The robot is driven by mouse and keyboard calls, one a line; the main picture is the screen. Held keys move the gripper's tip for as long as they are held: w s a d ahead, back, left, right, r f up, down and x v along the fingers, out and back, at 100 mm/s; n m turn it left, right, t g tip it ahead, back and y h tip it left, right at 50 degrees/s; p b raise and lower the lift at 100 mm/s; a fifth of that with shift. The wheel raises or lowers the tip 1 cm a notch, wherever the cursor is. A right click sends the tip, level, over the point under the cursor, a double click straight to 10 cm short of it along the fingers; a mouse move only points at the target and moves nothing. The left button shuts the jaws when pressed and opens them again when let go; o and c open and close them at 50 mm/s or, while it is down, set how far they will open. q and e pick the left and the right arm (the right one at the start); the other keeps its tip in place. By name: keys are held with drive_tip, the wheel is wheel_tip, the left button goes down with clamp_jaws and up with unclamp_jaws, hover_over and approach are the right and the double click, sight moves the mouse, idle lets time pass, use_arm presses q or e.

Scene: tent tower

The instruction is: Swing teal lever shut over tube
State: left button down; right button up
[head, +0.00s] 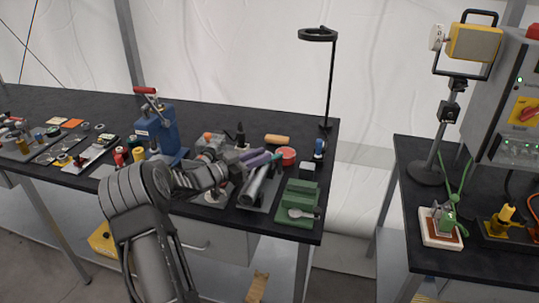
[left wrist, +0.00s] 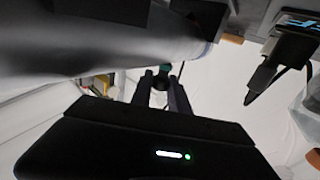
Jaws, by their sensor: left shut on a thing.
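My left gripper (head: 262,159) is over the table, just above and behind the grey tube (head: 262,181), which lies tilted in a dark holder. The teal lever (head: 276,158) shows at the fingertips, mostly hidden behind them. In the left wrist view the gripper (left wrist: 162,82) has its two dark fingers close around the small teal lever end (left wrist: 163,70), shut on it. The large grey tube (left wrist: 100,50) fills the upper left there. Whether the lever touches the tube is hidden. My right gripper is not in view.
A green block with a spoon-like grey piece (head: 300,213) stands right of the holder. A red round tin (head: 286,155), an orange cylinder (head: 277,139) and a black lamp stand (head: 331,90) are behind. A blue press (head: 158,130) is at left.

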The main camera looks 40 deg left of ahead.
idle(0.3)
use_arm(q)
drive_tip(key=c, duration=1.3)
unclamp_jaws()
drive_tip(key=shift+o, duration=0.2)
drive_tip(key=shift+s, duration=0.1)
drive_tip(key=s+a+b, duration=0.1)
drive_tip(key=s, duration=0.6)
drive_tip(key=shift+s+a+b, duration=0.25)
drive_tip(key=shift+b, duration=0.1)
drive_tip(key=shift+c, duration=0.3)
